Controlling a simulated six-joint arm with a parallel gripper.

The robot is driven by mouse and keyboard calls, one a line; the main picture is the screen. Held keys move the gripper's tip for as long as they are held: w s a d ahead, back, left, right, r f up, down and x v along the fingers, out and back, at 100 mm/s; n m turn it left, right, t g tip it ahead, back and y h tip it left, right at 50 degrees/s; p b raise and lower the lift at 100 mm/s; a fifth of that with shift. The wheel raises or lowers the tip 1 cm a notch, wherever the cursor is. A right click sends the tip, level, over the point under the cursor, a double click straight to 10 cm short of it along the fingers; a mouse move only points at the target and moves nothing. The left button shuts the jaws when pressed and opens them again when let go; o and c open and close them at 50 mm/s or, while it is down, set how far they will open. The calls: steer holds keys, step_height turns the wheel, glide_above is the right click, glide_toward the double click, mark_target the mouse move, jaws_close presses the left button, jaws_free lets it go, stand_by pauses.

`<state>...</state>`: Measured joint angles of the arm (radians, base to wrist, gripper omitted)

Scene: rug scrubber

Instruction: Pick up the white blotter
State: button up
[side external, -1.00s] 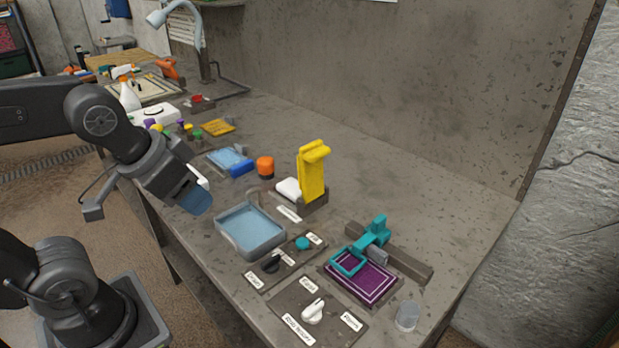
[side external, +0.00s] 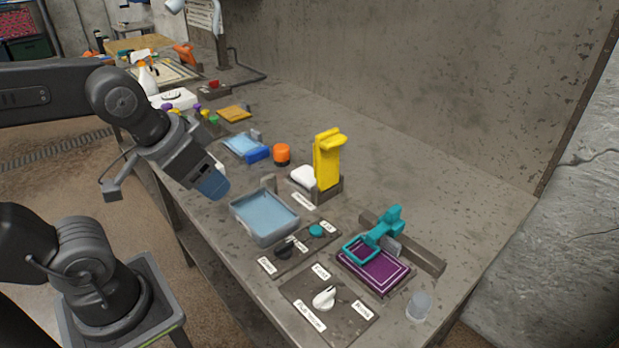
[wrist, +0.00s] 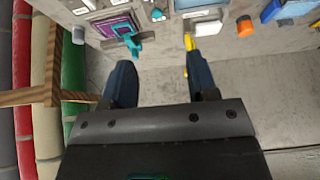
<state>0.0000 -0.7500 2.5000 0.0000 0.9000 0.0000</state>
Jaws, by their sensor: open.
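The white blotter (side external: 303,176) lies beside the upright yellow piece (side external: 327,160) and its dark holder, at the middle of the bench. In the wrist view the blotter (wrist: 207,30) shows as a white block near the top, by the yellow piece (wrist: 189,42). My gripper (side external: 213,186) hangs to the left of the blotter, above the bench's front edge, apart from it. In the wrist view my gripper (wrist: 160,78) has its two dark blue fingers wide apart with nothing between them.
A blue tray (side external: 265,238) stands between the blotter and the bench's front edge. An orange-topped jar (side external: 281,154) and a blue item (side external: 245,147) lie farther left. A purple pad (side external: 373,268) with a teal frame (side external: 388,229) is at right. Bench behind the blotter is clear.

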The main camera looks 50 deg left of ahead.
steer(key=o, duration=0.7)
steer(key=w+a+r+m+g, duration=0.25)
steer(key=w+m, duration=0.25)
steer(key=w, duration=0.4)
steer(key=m+g, duration=0.3)
steer(key=m, duration=1)
glide_above(306, 173)
step_height(306, 173, down, 11)
step_height(306, 173, down, 14)
steer(key=shift+w+r, duration=0.1)
steer(key=shift+r, duration=0.1)
